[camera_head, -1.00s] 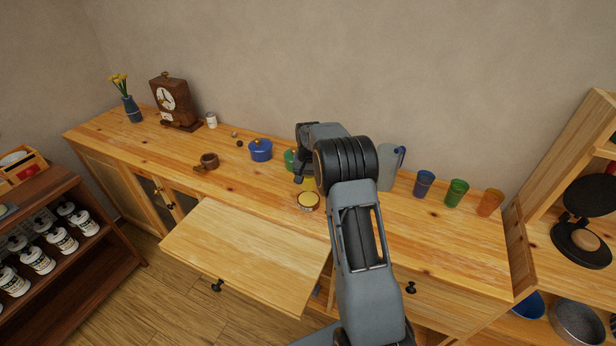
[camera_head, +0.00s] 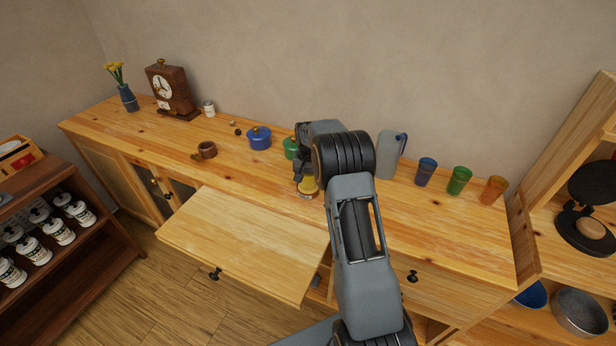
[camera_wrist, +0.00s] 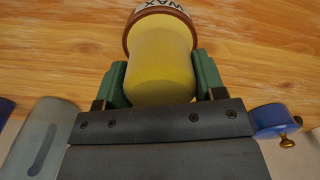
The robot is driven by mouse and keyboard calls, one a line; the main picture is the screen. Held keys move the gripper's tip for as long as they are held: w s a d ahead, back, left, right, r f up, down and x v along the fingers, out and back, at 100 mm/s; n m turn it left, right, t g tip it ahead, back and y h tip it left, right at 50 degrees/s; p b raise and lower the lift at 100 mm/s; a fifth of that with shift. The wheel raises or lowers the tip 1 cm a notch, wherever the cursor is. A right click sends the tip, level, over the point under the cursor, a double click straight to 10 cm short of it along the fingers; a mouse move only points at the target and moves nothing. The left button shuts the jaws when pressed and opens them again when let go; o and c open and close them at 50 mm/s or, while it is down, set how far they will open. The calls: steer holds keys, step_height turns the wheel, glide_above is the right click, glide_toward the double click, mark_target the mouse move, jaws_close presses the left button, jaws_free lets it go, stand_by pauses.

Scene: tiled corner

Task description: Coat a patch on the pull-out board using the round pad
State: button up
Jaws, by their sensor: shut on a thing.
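The pull-out board (camera_head: 245,242) sticks out bare from the front of the wooden cabinet. My gripper (camera_wrist: 160,82) is shut on the yellow round pad (camera_wrist: 160,65), with a green finger on each side of it. In the head view the pad (camera_head: 308,184) is over the small wax tin (camera_head: 307,196) on the counter, behind the board's right end. In the wrist view the tin (camera_wrist: 186,15) shows its "WAX" label and brown rim past the pad. The pad hides most of the tin's inside; I cannot tell whether they touch.
A grey pitcher (camera_head: 388,158) and coloured cups (camera_head: 459,181) stand to the right. The space above the board is clear.

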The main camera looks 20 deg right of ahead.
steer(key=shift+f+b, duration=0.4)
steer(key=shift+f, duration=0.2)
stand_by(1.6)
steer(key=shift+r, duration=0.1)
steer(key=shift+r+p, duration=2.2)
steer(key=shift+r, duration=1.25)
